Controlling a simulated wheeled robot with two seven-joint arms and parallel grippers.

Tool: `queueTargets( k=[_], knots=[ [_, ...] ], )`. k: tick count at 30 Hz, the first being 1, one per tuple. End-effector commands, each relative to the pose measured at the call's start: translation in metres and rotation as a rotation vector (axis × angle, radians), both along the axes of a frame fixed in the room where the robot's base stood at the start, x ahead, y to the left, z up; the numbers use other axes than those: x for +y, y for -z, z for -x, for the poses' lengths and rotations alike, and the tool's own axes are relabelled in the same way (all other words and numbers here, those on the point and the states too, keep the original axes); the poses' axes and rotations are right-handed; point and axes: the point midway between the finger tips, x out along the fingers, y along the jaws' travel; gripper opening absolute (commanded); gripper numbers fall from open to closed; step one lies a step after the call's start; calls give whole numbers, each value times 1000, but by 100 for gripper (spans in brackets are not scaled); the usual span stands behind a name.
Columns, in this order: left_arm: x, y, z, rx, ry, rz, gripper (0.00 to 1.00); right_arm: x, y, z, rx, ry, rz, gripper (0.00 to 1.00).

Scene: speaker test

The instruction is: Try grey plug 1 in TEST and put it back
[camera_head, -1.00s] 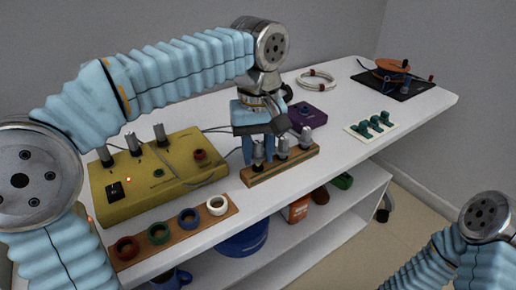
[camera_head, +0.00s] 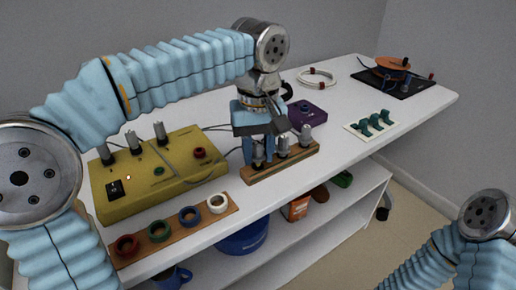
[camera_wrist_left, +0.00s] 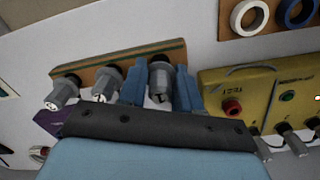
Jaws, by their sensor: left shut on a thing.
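A wooden rack (camera_head: 284,166) holds a row of three grey plugs near the table's front edge. My left gripper (camera_head: 261,147) points down at the rack's left end, shut on the leftmost grey plug (camera_head: 258,154). In the left wrist view, the fingers (camera_wrist_left: 161,90) are on either side of that grey plug (camera_wrist_left: 160,73), which still stands at the rack. The other two plugs (camera_head: 283,147) (camera_head: 306,135) stand free beside it. The red TEST socket (camera_wrist_left: 232,108) is on the yellow box (camera_head: 150,193), left of the rack. My right gripper is out of view.
A board with coloured rings (camera_head: 174,236) lies in front of the yellow box. A purple box (camera_head: 309,114) stands just behind the rack. Green pieces on a white card (camera_head: 370,124) lie to the right. Bare white tabletop lies between rack and card.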

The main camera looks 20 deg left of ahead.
Motion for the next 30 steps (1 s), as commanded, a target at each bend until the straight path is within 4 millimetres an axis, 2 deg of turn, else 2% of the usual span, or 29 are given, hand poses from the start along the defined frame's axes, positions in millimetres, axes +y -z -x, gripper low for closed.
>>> queueTargets(
  k=[20,21,26,30],
  knots=[
    [0,13,0,1,0,0,0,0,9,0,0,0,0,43],
    [0,12,0,1,0,0,39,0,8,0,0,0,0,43],
    [0,12,0,0,0,-1,63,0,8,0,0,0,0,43],
    [0,12,0,0,0,0,63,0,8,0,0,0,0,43]
  ],
)
